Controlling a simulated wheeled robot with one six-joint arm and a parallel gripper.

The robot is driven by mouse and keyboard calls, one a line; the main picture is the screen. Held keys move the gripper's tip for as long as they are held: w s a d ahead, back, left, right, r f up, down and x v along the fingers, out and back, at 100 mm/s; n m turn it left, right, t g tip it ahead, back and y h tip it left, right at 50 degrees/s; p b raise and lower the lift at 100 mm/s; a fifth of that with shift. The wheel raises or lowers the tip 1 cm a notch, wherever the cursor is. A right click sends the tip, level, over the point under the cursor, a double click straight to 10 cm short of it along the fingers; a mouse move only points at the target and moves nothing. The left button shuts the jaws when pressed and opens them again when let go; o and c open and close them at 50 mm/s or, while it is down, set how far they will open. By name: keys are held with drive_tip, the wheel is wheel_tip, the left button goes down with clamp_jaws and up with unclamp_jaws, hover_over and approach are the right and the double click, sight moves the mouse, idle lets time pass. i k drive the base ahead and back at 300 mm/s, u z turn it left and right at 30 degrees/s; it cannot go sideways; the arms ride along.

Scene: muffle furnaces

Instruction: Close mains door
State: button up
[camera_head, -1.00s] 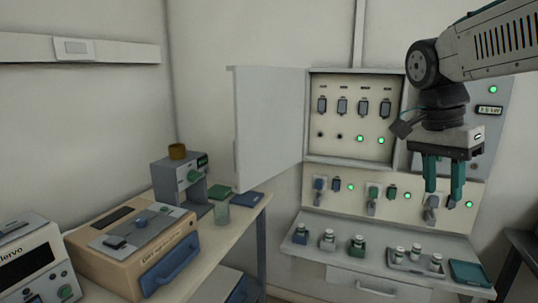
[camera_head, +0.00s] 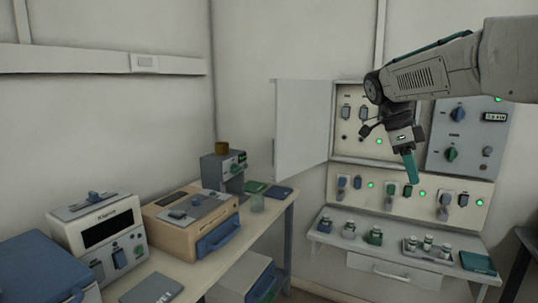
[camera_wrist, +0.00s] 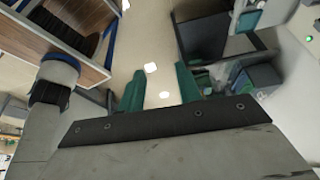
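The mains door (camera_head: 303,127) is a pale grey panel, hinged at the left side of the mains cabinet (camera_head: 397,158) and swung wide open to the left. Switches and green lights show inside the cabinet. My gripper (camera_head: 412,176) hangs in front of the cabinet's right part, apart from the door, with its teal fingers pointing down. It hides some of the switches. In the wrist view my two fingers (camera_wrist: 159,92) stand apart with nothing between them, so the gripper is open and empty. The door cannot be made out in the wrist view.
A shelf (camera_head: 335,240) with several small jars and a teal tray juts out below the cabinet. A control panel (camera_head: 468,142) with knobs is to its right. A bench (camera_head: 258,226) with instruments stands at the left.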

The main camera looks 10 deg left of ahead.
sight(300, 142)
drive_tip(key=u, duration=0.7)
drive_tip(key=i, duration=1.5)
